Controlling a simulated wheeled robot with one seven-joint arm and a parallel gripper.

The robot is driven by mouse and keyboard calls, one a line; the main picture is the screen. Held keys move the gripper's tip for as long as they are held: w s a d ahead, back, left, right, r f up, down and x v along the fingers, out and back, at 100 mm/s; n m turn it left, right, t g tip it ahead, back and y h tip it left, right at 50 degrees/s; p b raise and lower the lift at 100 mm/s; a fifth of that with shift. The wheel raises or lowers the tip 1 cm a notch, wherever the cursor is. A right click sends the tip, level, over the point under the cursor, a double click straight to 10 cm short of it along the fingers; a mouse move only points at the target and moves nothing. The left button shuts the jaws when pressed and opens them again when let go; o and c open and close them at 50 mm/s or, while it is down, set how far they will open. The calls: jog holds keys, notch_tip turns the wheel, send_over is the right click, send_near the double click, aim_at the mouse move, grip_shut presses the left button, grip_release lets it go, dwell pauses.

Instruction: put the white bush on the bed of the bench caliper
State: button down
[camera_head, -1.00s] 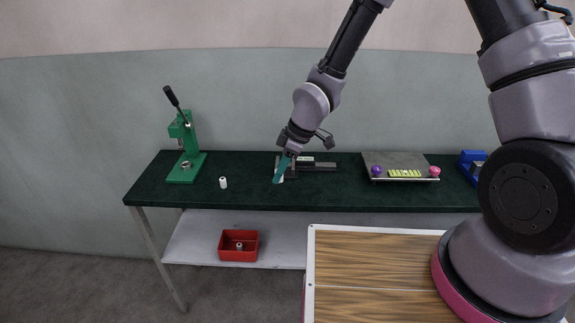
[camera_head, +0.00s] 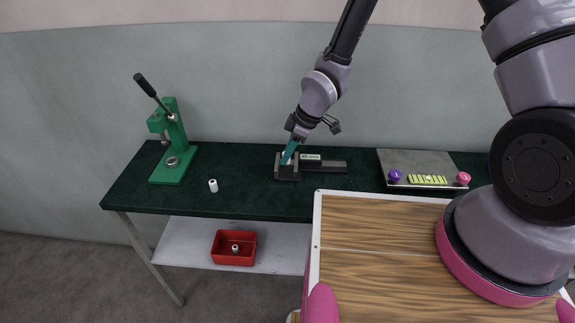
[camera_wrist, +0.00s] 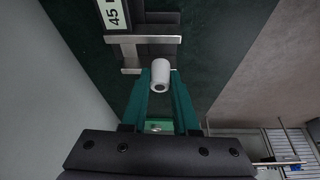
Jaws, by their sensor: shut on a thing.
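My gripper (camera_head: 284,163) has teal fingers and is shut on a white bush (camera_wrist: 161,74), a short hollow cylinder held between the fingertips. The bench caliper (camera_head: 325,167) is a dark tool with a raised block at its left end and a "45" display on its bar. In the head view my fingertips are over that block, and the held bush is mostly hidden. In the wrist view the bush is close beside the caliper's pale jaws (camera_wrist: 143,39). I cannot tell whether it touches the bed.
Another white bush (camera_head: 213,186) stands on the dark green bench (camera_head: 245,193) at left, near a green lever press (camera_head: 170,168). A red tray (camera_head: 217,252) with a small pale part is on the shelf below. A sloped metal plate (camera_head: 428,162) with knobs is at right.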

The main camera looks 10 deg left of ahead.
aim_at(287, 174)
jog(key=shift+f, duration=2.25)
jog(key=shift+f, duration=0.15)
jog(key=c, duration=0.7)
grip_release()
jog(key=v, duration=1.2)
jog(key=w+d+r+m+t+h, duration=0.25)
jog(key=d+r+m, duration=0.25)
jog(key=d+r, duration=0.45)
jog(key=w+d+r+m+t+h, duration=0.1)
jog(key=w+d+r+m, duration=0.3)
jog(key=d+r, duration=0.5)
jog(key=s+d+r+m+t, duration=0.1)
jog(key=s+d+r+m, duration=0.2)
jog(key=s+r+m, duration=0.1)
jog(key=s+d+r+m+t, duration=0.1)
jog(key=s+d+r+m, duration=0.2)
jog(key=s+r, duration=0.3)
jog(key=s+d+r+m+t+y, duration=0.1)
jog(key=s+d+r+m, duration=0.2)
jog(key=s+r+m, duration=0.2)
jog(key=shift+s+d+r+m+t, duration=0.1)
jog(key=shift+d+r+m+t, duration=0.1)
jog(key=shift+r, duration=0.7)
jog(key=shift+s+d+r+m+t, duration=0.1)
jog(key=shift+d+r+m, duration=0.1)
jog(key=shift+r, duration=0.7)
